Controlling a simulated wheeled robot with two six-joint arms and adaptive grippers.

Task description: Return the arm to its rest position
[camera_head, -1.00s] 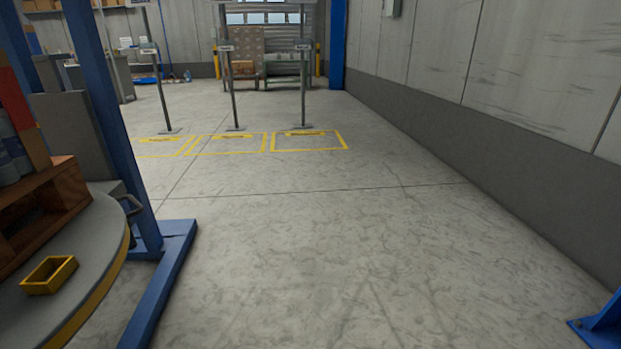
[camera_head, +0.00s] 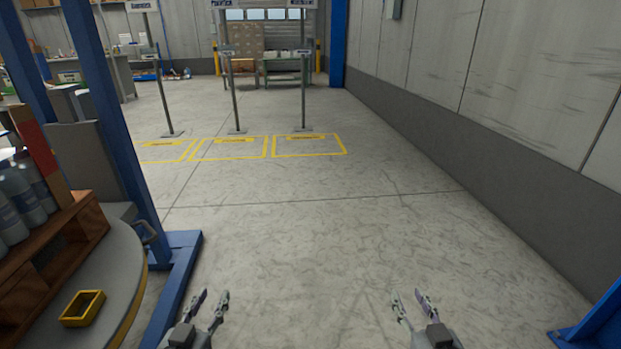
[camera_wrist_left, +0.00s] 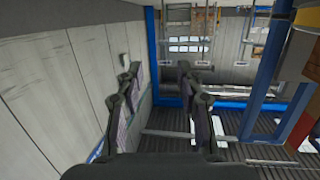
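My left gripper (camera_head: 212,294) shows at the bottom of the head view, left of centre, with its fingers apart and nothing between them. In the left wrist view, the left gripper (camera_wrist_left: 160,78) also has spread fingers with an empty gap. My right gripper (camera_head: 407,294) is at the bottom right of centre in the head view. Its fingers are apart and empty. Both grippers point forward over bare floor and touch nothing. Most of both arms is out of the frame.
A round grey turntable (camera_head: 118,262) at the left bears a wooden pallet (camera_head: 80,240), bottles and a yellow tray (camera_head: 82,308). A blue frame (camera_head: 178,275) stands beside it. A grey wall (camera_head: 500,150) runs along the right. The floor ahead is clear up to yellow-marked bays (camera_head: 309,153).

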